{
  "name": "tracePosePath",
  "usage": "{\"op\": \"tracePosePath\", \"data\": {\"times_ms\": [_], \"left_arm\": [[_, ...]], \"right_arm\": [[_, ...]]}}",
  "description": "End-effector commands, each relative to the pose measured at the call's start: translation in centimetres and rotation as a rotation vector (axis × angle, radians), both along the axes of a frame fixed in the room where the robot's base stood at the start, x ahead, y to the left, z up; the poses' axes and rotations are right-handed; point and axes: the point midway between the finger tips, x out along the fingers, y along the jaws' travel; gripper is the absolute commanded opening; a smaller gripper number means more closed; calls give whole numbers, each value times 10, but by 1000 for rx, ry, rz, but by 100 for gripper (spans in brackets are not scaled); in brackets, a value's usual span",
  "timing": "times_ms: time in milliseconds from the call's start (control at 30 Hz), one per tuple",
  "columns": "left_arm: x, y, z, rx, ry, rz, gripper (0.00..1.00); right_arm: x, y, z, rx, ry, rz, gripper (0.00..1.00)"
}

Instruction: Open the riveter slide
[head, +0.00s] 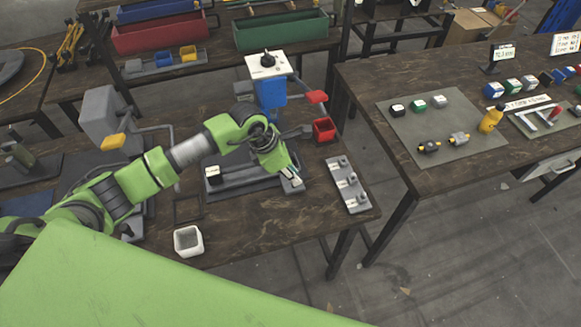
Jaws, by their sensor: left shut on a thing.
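The rivet press has a blue body (270,93) with a white top plate and black knob, and a red-tipped lever (317,97). Its grey slide (242,184) lies low in front of the blue body, with a small white and black block at its left end. My left arm reaches in from the left over the press base. My left gripper (293,181) points down at the right end of the slide and is shut on that end. The fingers and wrist partly hide what they grip. My right gripper is out of view.
A white cup (188,241) sits near the table's front edge. A second press with a grey head (104,112) stands left. Another table (365,90) is at right.

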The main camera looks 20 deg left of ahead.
Motion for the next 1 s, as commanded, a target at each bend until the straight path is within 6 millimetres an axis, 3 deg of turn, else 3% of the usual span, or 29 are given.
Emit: {"op": "tracePosePath", "data": {"times_ms": [267, 300, 333, 533, 733, 867, 1000], "left_arm": [[2, 0, 3, -3, -7, 3, 0], [2, 0, 3, -3, -7, 3, 27], [2, 0, 3, -3, -7, 3, 34], [2, 0, 2, -3, -6, 2, 34], [1, 1, 5, -2, -7, 2, 34], [-1, 7, 20, -1, -9, 2, 34], [-8, 16, 48, 0, -11, 2, 34]], "right_arm": [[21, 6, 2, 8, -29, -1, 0], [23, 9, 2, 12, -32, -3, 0], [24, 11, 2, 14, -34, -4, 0], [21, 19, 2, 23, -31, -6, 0], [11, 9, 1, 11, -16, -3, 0], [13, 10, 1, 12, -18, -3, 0], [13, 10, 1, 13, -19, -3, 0]]}}
